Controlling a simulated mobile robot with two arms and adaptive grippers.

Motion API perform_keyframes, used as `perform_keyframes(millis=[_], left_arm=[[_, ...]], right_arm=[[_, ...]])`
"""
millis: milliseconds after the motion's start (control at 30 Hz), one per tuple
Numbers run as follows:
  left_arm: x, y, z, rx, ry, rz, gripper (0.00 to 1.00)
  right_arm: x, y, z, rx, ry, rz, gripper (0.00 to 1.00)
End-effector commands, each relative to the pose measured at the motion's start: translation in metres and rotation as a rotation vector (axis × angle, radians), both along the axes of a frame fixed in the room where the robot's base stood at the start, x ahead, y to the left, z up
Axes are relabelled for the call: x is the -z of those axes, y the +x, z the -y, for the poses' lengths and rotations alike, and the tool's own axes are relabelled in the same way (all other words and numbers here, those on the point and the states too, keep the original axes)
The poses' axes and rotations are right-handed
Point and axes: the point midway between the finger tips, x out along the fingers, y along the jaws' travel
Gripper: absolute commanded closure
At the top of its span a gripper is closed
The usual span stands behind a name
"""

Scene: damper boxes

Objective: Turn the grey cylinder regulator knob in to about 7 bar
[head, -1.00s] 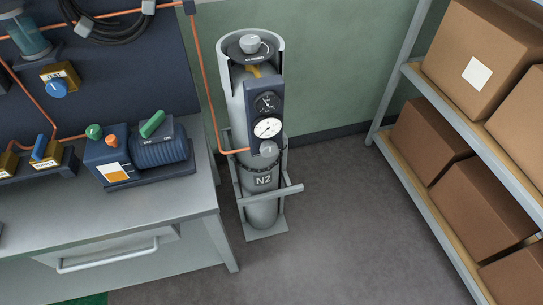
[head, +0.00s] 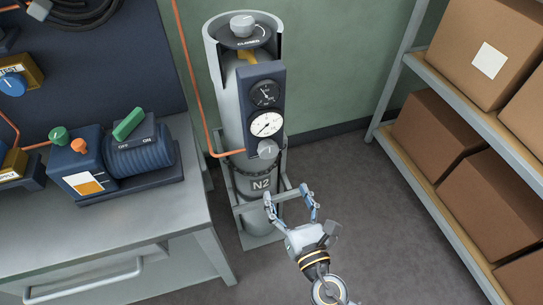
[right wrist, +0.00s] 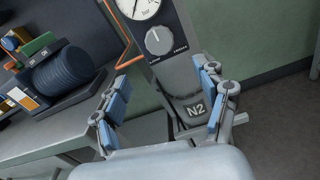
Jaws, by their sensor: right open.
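The grey cylinder (head: 232,105), marked N2, stands upright in a frame behind the bench's right end. Its dark regulator panel (head: 283,92) carries a black gauge (head: 264,93) above a white gauge (head: 266,124). The grey regulator knob (head: 268,149) sits below the white gauge; it also shows in the right wrist view (right wrist: 159,41). The white gauge's needle points to the lower left; its value is too small to read. My right gripper (head: 290,193) is open and empty, below and slightly right of the knob, apart from it. My left gripper is not in view.
A grey bench (head: 110,235) with a blue pump unit (head: 140,155) stands at the left. A shelf (head: 470,185) with brown boxes (head: 490,45) stands at the right. An orange pipe (head: 190,75) runs to the panel. The floor between is clear.

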Motion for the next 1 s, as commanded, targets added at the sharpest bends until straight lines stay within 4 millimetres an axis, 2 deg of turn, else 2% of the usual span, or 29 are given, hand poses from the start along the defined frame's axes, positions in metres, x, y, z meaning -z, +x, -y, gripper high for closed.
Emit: perform_keyframes(millis=[100, 300, 500, 700, 967, 1000], left_arm=[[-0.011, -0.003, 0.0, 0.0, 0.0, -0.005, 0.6], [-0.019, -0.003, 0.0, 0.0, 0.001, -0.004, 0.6], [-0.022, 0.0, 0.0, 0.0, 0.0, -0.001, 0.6], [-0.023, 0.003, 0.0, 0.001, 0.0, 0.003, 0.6], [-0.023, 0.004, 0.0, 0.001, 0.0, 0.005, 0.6], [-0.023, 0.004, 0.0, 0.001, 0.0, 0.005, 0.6]], right_arm=[[-0.005, 0.026, -0.008, 0.002, 0.004, 0.002, 0.27], [-0.003, 0.066, -0.022, 0.0, 0.003, 0.001, 0.27], [-0.001, 0.096, -0.031, 0.001, 0.004, 0.0, 0.27], [0.0, 0.108, -0.035, 0.0, 0.002, -0.003, 0.27], [0.0, 0.109, -0.035, 0.0, 0.003, -0.003, 0.27], [0.0, 0.109, -0.035, 0.0, 0.003, -0.003, 0.31]])
